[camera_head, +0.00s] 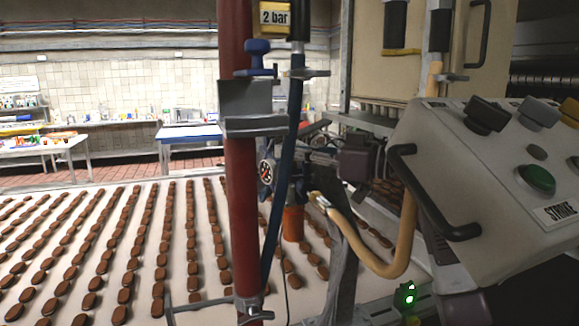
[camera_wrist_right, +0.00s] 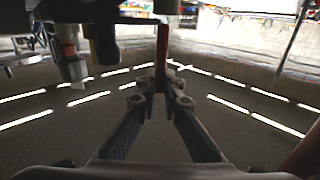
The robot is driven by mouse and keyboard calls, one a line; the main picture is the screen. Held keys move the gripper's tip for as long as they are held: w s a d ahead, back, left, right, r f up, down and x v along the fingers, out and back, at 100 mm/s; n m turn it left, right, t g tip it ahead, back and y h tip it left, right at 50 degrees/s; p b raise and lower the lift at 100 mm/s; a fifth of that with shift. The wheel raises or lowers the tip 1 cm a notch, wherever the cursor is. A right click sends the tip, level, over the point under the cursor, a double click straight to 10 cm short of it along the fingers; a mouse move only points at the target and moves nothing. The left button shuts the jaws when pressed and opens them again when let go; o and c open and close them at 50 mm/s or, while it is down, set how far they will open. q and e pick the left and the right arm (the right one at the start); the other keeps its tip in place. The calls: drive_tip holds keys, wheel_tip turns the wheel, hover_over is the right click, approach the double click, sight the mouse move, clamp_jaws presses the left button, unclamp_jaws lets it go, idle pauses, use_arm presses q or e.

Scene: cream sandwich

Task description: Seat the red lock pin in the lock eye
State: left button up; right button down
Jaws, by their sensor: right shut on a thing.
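In the right wrist view my right gripper (camera_wrist_right: 160,82) is shut on a slim red pin (camera_wrist_right: 162,45), which stands up from between the fingertips. In the head view dark jointed parts show in the middle, behind the blue hose; I cannot make out the fingertips or the pin there. A metal coupling (camera_head: 318,200) on the end of the cream hose (camera_head: 365,255) sits at the machine, beside an orange cylinder (camera_head: 293,223). I cannot pick out the lock eye for certain in either view. My left gripper is not in view.
A red column (camera_head: 238,190) and a blue hose (camera_head: 280,180) stand in front of the middle. A control box (camera_head: 500,175) with knobs and a black handle fills the right. Rows of brown biscuits (camera_head: 95,255) cover the pale belt.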

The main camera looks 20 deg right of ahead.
sight(289, 170)
wheel_tip(289, 170, down, 4)
drive_tip(key=shift+s+r+p, duration=0.1)
drive_tip(key=shift+r+p, duration=0.05)
drive_tip(key=shift+p, duration=0.4)
drive_tip(key=shift+f, duration=0.25)
drive_tip(key=shift+f, duration=0.15)
drive_tip(key=c, duration=2.1)
unclamp_jaws()
